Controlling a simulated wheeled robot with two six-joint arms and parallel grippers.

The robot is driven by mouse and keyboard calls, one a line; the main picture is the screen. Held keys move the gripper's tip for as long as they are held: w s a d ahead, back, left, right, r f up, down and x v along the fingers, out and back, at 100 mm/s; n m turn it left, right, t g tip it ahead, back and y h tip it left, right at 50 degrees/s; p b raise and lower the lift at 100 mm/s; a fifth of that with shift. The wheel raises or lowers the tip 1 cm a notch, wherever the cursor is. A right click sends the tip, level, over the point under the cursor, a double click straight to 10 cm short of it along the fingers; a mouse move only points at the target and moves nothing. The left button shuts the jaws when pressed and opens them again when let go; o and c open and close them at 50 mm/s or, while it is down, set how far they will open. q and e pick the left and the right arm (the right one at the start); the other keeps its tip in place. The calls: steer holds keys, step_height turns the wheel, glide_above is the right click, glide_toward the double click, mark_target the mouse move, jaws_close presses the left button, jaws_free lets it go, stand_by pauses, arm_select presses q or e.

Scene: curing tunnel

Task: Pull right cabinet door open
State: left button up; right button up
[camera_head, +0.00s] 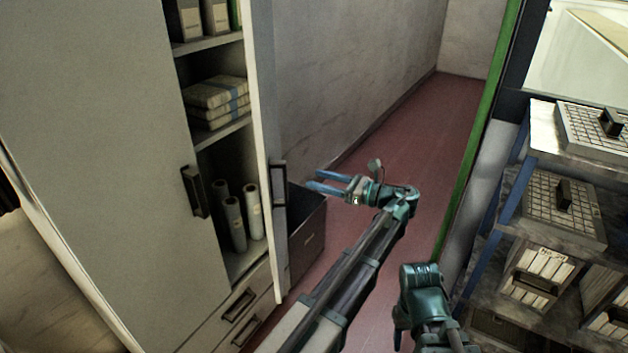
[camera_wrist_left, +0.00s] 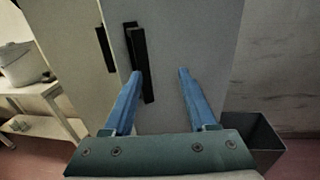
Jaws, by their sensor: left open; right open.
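The tall grey cabinet has its right door (camera_head: 268,110) standing open, seen nearly edge-on, with shelves showing behind it. The right door's dark handle (camera_head: 279,185) is on its outer side. My left gripper (camera_head: 313,182) is open just right of that handle, its blue fingers pointing at the door. In the left wrist view the open fingers (camera_wrist_left: 155,90) face the door panel (camera_wrist_left: 195,40), with the black handle (camera_wrist_left: 139,62) near the left finger and nothing gripped. My right arm shows at the lower middle of the head view, but its fingers cannot be seen.
The closed left door (camera_head: 100,130) has its own handle (camera_head: 195,190). A dark bin (camera_head: 307,240) stands beyond the right door. A rack (camera_head: 545,165) with trays fills the right side. Red floor (camera_head: 420,130) is clear between wall and rack.

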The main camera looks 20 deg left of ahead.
arm_select(q)
steer(key=shift+w+d, duration=0.25)
steer(key=shift+d, duration=0.65)
steer(key=shift+w+d, duration=0.25)
steer(key=shift+d, duration=0.7)
steer(key=shift+w+d, duration=0.25)
steer(key=shift+d, duration=0.65)
